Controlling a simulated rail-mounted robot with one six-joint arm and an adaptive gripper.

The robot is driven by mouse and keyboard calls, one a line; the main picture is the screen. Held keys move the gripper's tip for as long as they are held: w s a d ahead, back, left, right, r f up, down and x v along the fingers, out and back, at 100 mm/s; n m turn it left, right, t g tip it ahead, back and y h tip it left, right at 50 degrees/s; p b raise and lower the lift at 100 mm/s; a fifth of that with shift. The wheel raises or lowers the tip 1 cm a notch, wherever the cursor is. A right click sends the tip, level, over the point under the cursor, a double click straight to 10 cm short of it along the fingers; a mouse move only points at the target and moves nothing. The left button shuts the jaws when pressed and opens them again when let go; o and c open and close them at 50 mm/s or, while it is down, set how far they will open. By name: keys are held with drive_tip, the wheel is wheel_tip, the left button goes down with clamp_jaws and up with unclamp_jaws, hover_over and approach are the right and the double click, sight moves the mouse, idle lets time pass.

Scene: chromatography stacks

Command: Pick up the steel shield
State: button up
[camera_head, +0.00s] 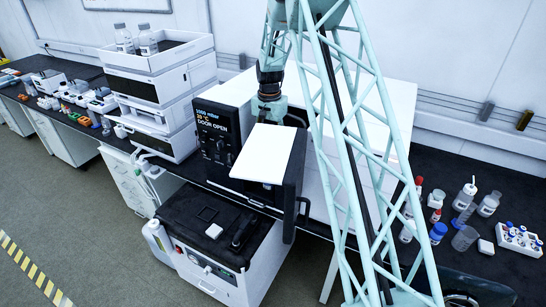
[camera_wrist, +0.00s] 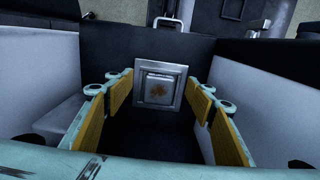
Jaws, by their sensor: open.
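The steel shield appears to be the square grey metal plate (camera_wrist: 160,72) in the wrist view, with a raised rim and a brownish mark in its middle. It is between and beyond the fingers of my gripper (camera_wrist: 159,98), near a dark wall. My gripper is open, its yellow pads apart on the left and right, with nothing visibly held between them. I cannot tell whether the pads touch the plate. In the head view my arm reaches down at the black-fronted instrument (camera_head: 217,125) reading "DOOR OPEN"; my fingers and the plate are hidden there.
A white panel (camera_head: 264,151) stands in front of my wrist. White walls (camera_wrist: 47,70) flank my gripper closely. A metal handle (camera_wrist: 168,22) is beyond the plate. A black-topped unit (camera_head: 200,225) stands below. Bottles and a vial rack (camera_head: 518,238) are at right; a white chromatography stack (camera_head: 160,90) is at left.

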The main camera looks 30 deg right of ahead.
drive_tip(key=shift+w+f+p, duration=0.1)
drive_tip(key=shift+f+p, duration=0.2)
drive_tip(key=shift+f, duration=1.75)
drive_tip(key=c, duration=1.1)
